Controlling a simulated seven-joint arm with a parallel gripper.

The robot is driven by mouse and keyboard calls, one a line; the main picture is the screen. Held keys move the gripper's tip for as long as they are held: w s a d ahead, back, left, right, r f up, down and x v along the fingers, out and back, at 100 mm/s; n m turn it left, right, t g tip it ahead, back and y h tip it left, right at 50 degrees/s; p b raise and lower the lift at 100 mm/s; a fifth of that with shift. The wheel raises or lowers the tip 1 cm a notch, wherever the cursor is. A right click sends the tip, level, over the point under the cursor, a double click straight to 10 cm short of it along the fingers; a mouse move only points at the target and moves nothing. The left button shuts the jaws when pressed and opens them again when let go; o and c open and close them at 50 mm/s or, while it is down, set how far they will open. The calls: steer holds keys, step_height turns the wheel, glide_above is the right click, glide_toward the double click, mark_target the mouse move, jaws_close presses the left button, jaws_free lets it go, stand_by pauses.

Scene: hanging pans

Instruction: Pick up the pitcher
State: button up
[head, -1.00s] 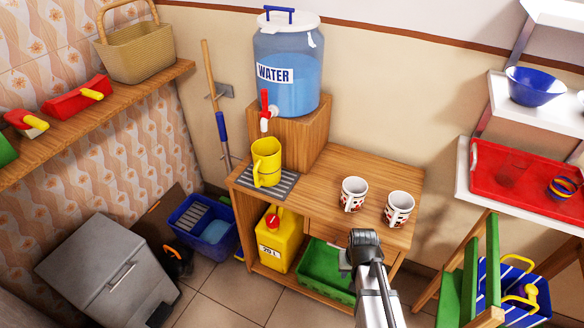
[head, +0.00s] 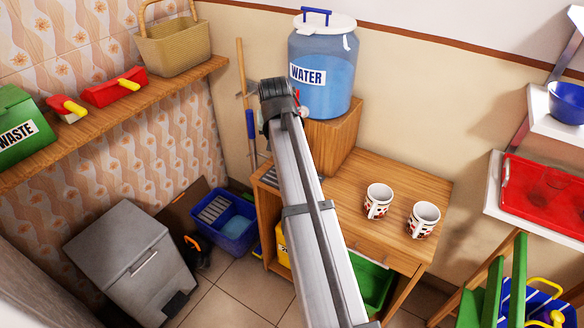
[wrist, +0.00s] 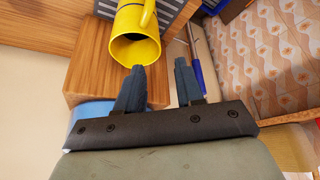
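The yellow pitcher (wrist: 136,38) shows at the top of the wrist view, its open mouth facing the camera and its handle (wrist: 148,14) on the right. It stands at the grey slatted drip mat (wrist: 178,16). In the head view my arm hides the pitcher. My gripper (wrist: 160,65) is open and empty, with two dark fingers spread apart. In the wrist picture the left fingertip overlaps the pitcher's lower rim and the right fingertip lies right of it; contact cannot be told. In the head view the gripper's dark end (head: 276,90) is in front of the water dispenser's tap.
The water dispenser (head: 328,75) stands on a wooden block (head: 335,138) behind the mat. Two patterned mugs, one left (head: 377,200) and one right (head: 423,219), stand on the wooden table (head: 345,180). A shelf (head: 120,112) runs along the left wall.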

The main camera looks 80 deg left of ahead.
steer(key=a+f, duration=0.2)
steer(key=f, duration=0.2)
steer(key=w+a+f+m, duration=0.1)
steer(key=a+f, duration=0.2)
steer(key=f, duration=0.1)
steer(key=w+a+f+m, duration=0.1)
steer(key=a+f, duration=0.1)
steer(key=f, duration=0.3)
steer(key=shift+a+h, duration=0.2)
steer(key=shift+h, duration=0.2)
steer(key=shift+c, duration=0.3)
jaws_close()
stand_by(0.4)
